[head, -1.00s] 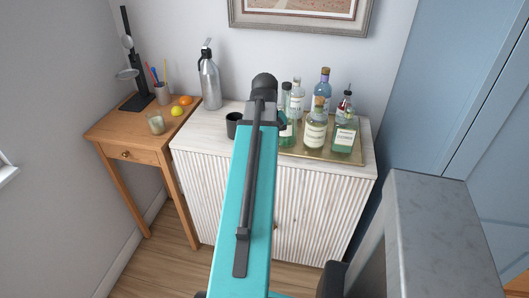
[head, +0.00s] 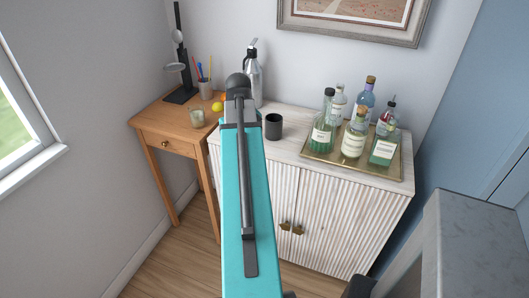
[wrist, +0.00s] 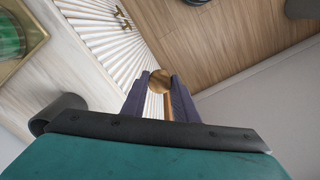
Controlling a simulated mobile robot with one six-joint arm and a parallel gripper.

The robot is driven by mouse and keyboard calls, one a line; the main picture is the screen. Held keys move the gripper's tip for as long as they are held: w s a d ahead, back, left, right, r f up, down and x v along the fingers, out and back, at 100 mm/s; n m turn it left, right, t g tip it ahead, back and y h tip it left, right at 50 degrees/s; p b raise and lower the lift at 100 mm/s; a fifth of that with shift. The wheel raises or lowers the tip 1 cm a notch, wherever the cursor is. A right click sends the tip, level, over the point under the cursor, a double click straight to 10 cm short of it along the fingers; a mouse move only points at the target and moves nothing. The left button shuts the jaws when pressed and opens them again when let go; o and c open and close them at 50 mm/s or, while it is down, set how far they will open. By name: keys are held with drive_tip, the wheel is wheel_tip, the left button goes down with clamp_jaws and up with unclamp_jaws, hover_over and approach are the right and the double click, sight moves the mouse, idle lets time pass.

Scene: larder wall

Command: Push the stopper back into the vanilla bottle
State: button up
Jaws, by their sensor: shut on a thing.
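Several bottles stand upright on a tray on the white cabinet in the head view. Their labels are too small for me to tell which is the vanilla bottle. In the wrist view my gripper (wrist: 159,83) is shut on a small, round, brown thing (wrist: 159,78), which looks like the stopper. It is held clear of the bottles. In the head view my arm hides the gripper.
The gold-rimmed tray (head: 322,168) fills the cabinet top's right part. A dark mug (head: 273,127) stands left of it, with bare cabinet top (head: 287,146) between. A silver flask (head: 253,80) stands behind my arm. A wooden side table (head: 160,121) is at the left.

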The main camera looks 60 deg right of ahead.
drive_tip(key=w+a+n, duration=0.7)
drive_tip(key=w+a, duration=1.4)
drive_tip(key=w, duration=0.2)
drive_tip(key=w+a+n, duration=0.2)
drive_tip(key=w+a, duration=0.1)
drive_tip(key=a, duration=0.6)
drive_tip(key=w+a+n, duration=0.2)
drive_tip(key=w+a, duration=0.1)
drive_tip(key=a, duration=0.6)
drive_tip(key=w+a+n, duration=0.2)
drive_tip(key=w+a, duration=0.1)
drive_tip(key=a, duration=0.7)
drive_tip(key=shift+w+f, duration=0.4)
